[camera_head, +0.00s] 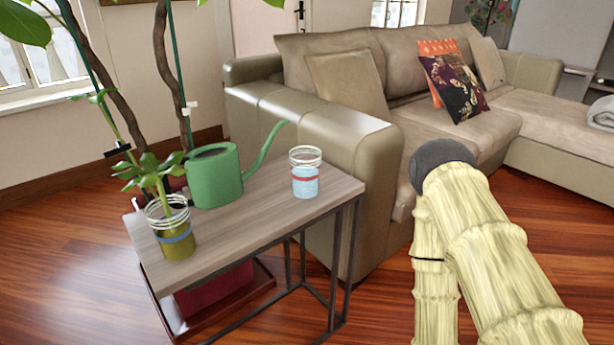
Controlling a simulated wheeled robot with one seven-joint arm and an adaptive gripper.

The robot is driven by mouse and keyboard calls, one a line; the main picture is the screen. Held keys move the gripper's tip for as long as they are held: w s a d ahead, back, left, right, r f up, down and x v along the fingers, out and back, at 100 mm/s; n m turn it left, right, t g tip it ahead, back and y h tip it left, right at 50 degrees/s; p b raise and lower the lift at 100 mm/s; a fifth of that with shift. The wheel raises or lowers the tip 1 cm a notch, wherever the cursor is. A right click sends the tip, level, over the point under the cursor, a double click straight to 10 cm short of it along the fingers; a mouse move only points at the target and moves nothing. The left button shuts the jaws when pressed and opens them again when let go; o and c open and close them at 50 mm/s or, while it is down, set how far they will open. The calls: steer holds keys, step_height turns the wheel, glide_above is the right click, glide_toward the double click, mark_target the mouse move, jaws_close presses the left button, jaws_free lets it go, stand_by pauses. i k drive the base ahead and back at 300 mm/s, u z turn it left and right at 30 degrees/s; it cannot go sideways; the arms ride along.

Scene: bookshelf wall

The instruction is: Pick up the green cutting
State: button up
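The green cutting (150,172) has several broad leaves on a short stem and stands upright in a glass jar (176,246). The jar has wire rings at its top, a blue band and olive-coloured contents. It stands at the left front corner of the small side table (240,230). My gripper is not in view.
A green watering can (214,178) stands just behind the jar, spout to the right. Another glass jar (305,184) with blue contents and a red band stands at the table's right. A sofa (330,140) borders the table; tall plant stems (165,60) rise behind it.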

mark_target(154, 175)
steer(key=u, duration=0.05)
steer(key=k, duration=0.5)
steer(key=u, duration=4)
steer(key=k, duration=1.85)
steer(key=z, duration=1.6)
